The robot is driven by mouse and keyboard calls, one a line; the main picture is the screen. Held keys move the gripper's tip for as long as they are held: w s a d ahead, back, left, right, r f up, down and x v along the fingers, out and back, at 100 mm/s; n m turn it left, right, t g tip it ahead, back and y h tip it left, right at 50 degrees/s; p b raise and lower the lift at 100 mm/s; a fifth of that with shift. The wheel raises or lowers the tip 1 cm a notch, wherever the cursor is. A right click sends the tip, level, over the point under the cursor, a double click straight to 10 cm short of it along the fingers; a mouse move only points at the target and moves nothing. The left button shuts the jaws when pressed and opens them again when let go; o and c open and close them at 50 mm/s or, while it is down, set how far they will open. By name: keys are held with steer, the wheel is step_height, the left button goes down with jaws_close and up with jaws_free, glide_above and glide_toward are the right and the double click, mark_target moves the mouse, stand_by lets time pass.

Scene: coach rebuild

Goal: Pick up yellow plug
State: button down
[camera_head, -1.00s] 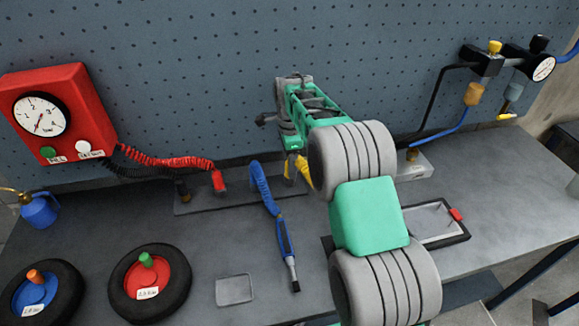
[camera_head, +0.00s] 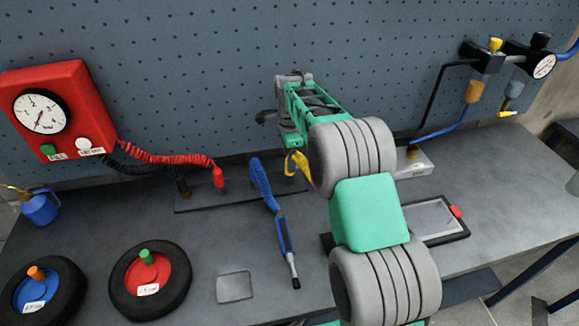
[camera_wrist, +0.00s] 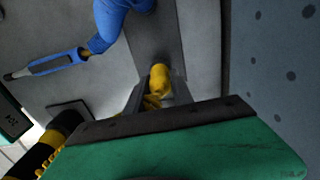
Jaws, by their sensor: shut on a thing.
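The yellow plug (camera_wrist: 159,78) shows in the wrist view between the two dark fingers of my gripper (camera_wrist: 157,92), which is shut on it. In the head view my gripper (camera_head: 291,150) is above the dark strip at the back of the bench, near the pegboard. The yellow plug (camera_head: 298,163) shows just below it there, partly hidden by the gripper. I cannot tell whether the plug still touches the strip.
A blue-handled tool (camera_head: 273,205) lies left of my arm. The red plug (camera_head: 218,177) stands on the dark strip (camera_head: 240,193), joined by a coiled lead to the red gauge box (camera_head: 60,110). Two wheels (camera_head: 150,282) lie front left. A framed tray (camera_head: 435,218) is at right.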

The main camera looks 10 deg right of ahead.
steer(key=shift+r, duration=0.1)
steer(key=shift+r, duration=0.15)
step_height(320, 180, up, 2)
steer(key=shift+r+b, duration=0.15)
steer(key=shift+b, duration=0.15)
steer(key=s+d+r, duration=0.3)
steer(key=s+r, duration=1)
steer(key=r, duration=0.2)
steer(key=shift+s+d, duration=0.25)
steer(key=shift+d, duration=0.05)
